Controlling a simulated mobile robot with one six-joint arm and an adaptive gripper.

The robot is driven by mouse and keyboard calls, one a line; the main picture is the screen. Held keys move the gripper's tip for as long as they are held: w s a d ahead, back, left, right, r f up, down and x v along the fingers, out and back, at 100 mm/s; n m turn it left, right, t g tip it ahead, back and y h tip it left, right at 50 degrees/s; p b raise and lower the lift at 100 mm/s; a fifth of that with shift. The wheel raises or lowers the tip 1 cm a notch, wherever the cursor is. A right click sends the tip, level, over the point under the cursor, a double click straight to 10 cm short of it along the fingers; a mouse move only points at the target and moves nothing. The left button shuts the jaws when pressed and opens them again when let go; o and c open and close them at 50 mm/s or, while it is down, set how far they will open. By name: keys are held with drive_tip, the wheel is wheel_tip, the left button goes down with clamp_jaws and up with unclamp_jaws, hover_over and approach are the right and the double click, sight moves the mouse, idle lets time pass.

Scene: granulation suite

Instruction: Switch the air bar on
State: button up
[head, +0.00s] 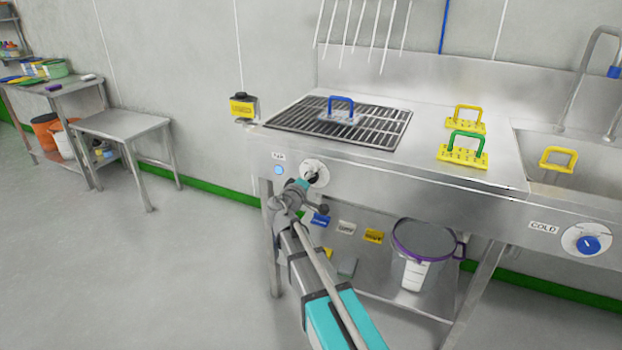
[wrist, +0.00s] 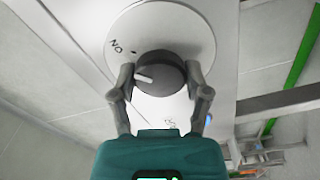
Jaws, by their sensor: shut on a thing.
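The air bar's dial (head: 316,167) is a round white plate on the front panel of the steel bench, beside a small label (head: 278,156). In the wrist view the dark round knob (wrist: 160,79) sits on the white dial plate (wrist: 188,32). Its white pointer aims left, below the ON mark at upper left. A second marking at the bottom of the plate is partly hidden and unreadable. My gripper (wrist: 160,92) has one finger on each side of the knob and is shut on it. In the head view my gripper (head: 307,182) largely covers the knob.
A pale blue round indicator (head: 278,170) is left of the dial. A blue COLD knob (head: 588,245) is far right. A grill grate (head: 375,125) and handled brushes lie on the bench top. A bucket (head: 422,255) stands below. The floor at left is clear.

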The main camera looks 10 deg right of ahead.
drive_tip(key=shift+d, duration=0.1)
idle(0.3)
drive_tip(key=o, duration=1.1)
drive_tip(key=shift+o, duration=0.2)
drive_tip(key=shift+s, duration=0.1)
drive_tip(key=v, duration=1.2)
